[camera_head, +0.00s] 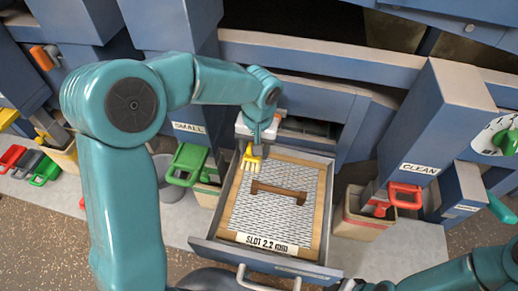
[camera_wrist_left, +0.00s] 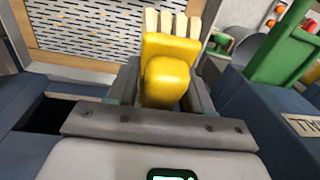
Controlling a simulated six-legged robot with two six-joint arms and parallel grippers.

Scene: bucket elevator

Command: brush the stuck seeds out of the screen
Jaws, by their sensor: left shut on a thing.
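The screen (camera_head: 262,215) is a pale slotted mesh in a wooden frame, lying in a pulled-out grey drawer (camera_head: 328,215) labelled "SLOT 2.2". A brown bar with turned ends (camera_head: 278,192) lies across the mesh. My left gripper (camera_head: 257,146) is shut on a yellow brush (camera_head: 251,162) at the drawer's upper left corner. In the left wrist view the brush (camera_wrist_left: 166,82) sits between the jaws, its pale bristles pointing towards the mesh (camera_wrist_left: 100,25). I cannot tell whether bristles touch it. My right gripper (camera_head: 368,286) is partly cut off at the bottom edge.
A green-handled chute (camera_head: 187,164) marked "SMALL" stands left of the drawer. A red-handled one (camera_head: 405,196) marked "CLEAN" stands right, above a tan bin (camera_head: 357,222). Blue machine walls close off the back.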

